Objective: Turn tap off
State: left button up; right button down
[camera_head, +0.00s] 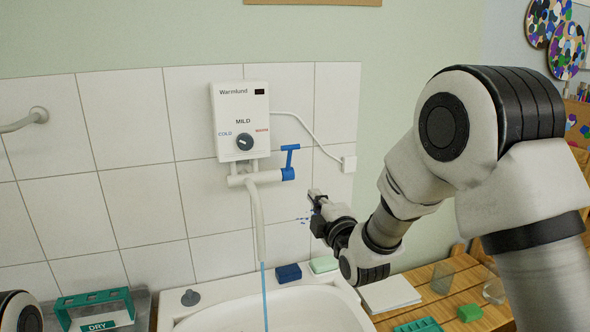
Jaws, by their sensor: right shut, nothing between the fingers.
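The tap is a white pipe (257,208) with a bent spout below a white water heater (240,120) on the tiled wall. Its blue lever handle (289,163) sits at the right end of the pipe, with the lever pointing up. A thin blue stream of water (264,295) runs from the spout into the white sink (290,311). My right gripper (315,195) is shut and empty, to the right of and below the blue handle, apart from it. At the lower left edge only a part of my left arm shows; its gripper is out of view.
A dark blue block (288,273) and a green soap bar (324,264) lie on the sink's back rim. A green rack marked DRY (95,307) stands at left. A wooden table (452,290) is at right. A cable runs to a wall socket (348,164).

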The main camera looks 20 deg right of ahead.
notch_tip(320, 180, up, 4)
jog(key=t, duration=0.1)
jog(key=n+p, duration=0.1)
jog(key=p, duration=0.6)
send_near(292, 149)
jog(key=w, duration=0.3)
jog(key=w+r, duration=0.1)
jog(key=w, duration=0.2)
jog(key=shift+w+a+r, duration=0.15)
jog(key=shift+w, duration=0.45)
